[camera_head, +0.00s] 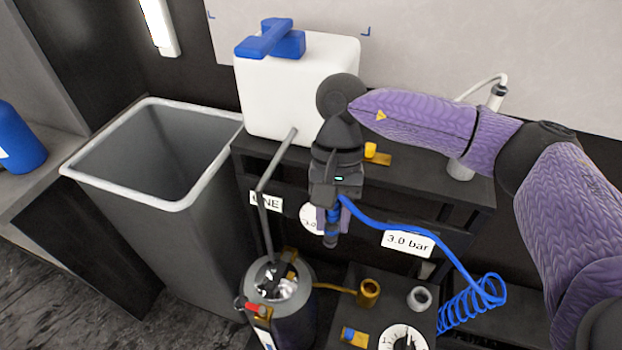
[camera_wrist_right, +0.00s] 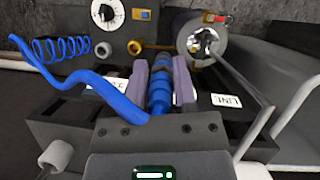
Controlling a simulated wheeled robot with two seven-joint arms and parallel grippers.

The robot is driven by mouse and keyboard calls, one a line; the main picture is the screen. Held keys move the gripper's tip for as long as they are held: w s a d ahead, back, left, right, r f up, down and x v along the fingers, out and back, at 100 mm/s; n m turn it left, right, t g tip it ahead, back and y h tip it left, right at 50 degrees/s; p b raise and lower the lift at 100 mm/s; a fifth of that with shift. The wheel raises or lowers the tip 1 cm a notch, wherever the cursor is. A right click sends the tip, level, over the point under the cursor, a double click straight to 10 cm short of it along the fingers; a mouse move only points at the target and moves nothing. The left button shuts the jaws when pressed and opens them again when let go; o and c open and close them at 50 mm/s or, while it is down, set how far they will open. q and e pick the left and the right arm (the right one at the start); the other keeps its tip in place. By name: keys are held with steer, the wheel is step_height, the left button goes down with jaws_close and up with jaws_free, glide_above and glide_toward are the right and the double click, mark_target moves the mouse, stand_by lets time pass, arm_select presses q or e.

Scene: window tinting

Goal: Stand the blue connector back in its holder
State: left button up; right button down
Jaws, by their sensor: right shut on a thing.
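My right gripper (camera_head: 332,218) points down in front of the dark shelf rack, with its fingers shut on the blue connector (camera_head: 331,238). In the right wrist view the connector (camera_wrist_right: 159,97) sits between the two grey-purple finger pads, with its dark tip pointing away from the gripper. A blue hose runs from it to a blue coil (camera_head: 470,302). A grey open cup (camera_head: 419,298) stands on the dark box below and to the right of the connector; I cannot tell for certain that it is the holder. The connector is apart from it. My left gripper is out of view.
A brass fitting (camera_head: 369,293) and a dial (camera_head: 403,338) are on the dark box. A metal tank (camera_head: 284,312) with a thin lever rod (camera_head: 275,165) stands to the left. A white canister (camera_head: 300,90) sits on the shelf; a grey bin (camera_head: 190,250) is left of the rack.

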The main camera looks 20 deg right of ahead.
steer(key=s+d+f+m+t+b, duration=0.25)
steer(key=d+f+m+t, duration=0.2)
steer(key=f+m, duration=0.55)
steer(key=s+d+f+m+t+b, duration=0.1)
steer(key=d+f+m+t+b, duration=0.4)
steer(key=m, duration=0.9)
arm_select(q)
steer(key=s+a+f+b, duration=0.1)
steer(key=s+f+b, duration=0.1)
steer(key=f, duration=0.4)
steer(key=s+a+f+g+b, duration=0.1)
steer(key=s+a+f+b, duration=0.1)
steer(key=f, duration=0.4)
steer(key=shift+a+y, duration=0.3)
arm_select(e)
steer(key=s+d+f+m+g+h, duration=0.1)
steer(key=d+f+m+g+h, duration=0.1)
steer(key=d+m, duration=0.5)
steer(key=s+d+f+m+g+h, duration=0.2)
steer(key=d+m, duration=0.5)
steer(key=m, duration=0.9)
step_height(320, 180, down, 3)
steer(key=g+h, duration=0.1)
steer(key=h, duration=0.1)
steer(key=shift+s+d+r+m+h, duration=0.15)
steer(key=shift+s+d+m+h, duration=0.15)
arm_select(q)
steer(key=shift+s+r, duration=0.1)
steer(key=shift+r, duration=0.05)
